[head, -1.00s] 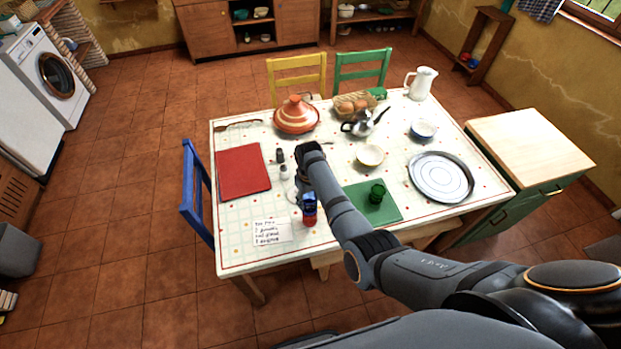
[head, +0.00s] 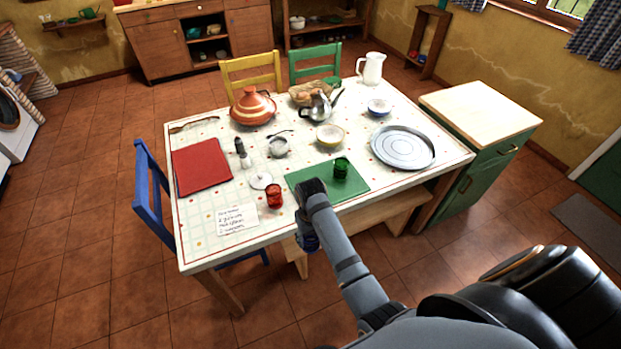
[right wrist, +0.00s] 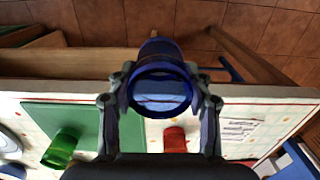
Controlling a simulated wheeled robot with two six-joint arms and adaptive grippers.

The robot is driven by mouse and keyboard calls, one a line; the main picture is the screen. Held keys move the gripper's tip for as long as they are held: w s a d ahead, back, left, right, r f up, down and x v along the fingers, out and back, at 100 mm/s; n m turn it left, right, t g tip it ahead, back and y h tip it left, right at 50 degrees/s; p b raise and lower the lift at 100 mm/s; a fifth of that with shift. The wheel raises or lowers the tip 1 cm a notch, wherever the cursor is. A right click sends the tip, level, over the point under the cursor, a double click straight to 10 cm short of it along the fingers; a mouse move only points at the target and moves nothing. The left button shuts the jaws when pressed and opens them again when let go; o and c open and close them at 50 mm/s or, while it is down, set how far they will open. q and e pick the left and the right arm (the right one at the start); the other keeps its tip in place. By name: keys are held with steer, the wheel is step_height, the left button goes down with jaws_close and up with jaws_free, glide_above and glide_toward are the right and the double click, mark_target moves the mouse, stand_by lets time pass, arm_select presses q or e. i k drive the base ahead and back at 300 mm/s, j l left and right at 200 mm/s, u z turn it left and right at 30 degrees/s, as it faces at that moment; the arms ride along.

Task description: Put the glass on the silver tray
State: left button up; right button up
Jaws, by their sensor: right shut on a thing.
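My right gripper (head: 304,224) is shut on a blue glass (head: 308,242), seen at the table's front edge in the head view. In the right wrist view the blue glass (right wrist: 160,92) sits between the two fingers (right wrist: 160,100), its round rim toward the camera. The round silver tray (head: 404,160) lies empty on the right side of the table. A green glass (head: 341,168) stands on a green mat, and a red glass (head: 274,196) stands left of it. Both also show in the right wrist view, green (right wrist: 62,148) and red (right wrist: 175,138). My left gripper is out of view.
On the white table (head: 225,257) are a yellow-rimmed bowl (head: 330,137), a blue bowl (head: 379,107), a teapot (head: 317,110), a tagine (head: 253,108) and a white jug (head: 371,69). A bench (head: 378,212) stands along the front. A green cabinet (head: 484,165) stands right.

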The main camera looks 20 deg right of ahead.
mark_target(395, 141)
steer(key=l+u, duration=0.1)
steer(key=l, duration=0.5)
steer(key=k+l+u, duration=0.1)
steer(key=l, duration=0.5)
steer(key=l+u, duration=0.1)
steer(key=l, duration=0.5)
steer(key=k+l, duration=0.15)
steer(key=l, duration=0.45)
steer(key=u, duration=0.05)
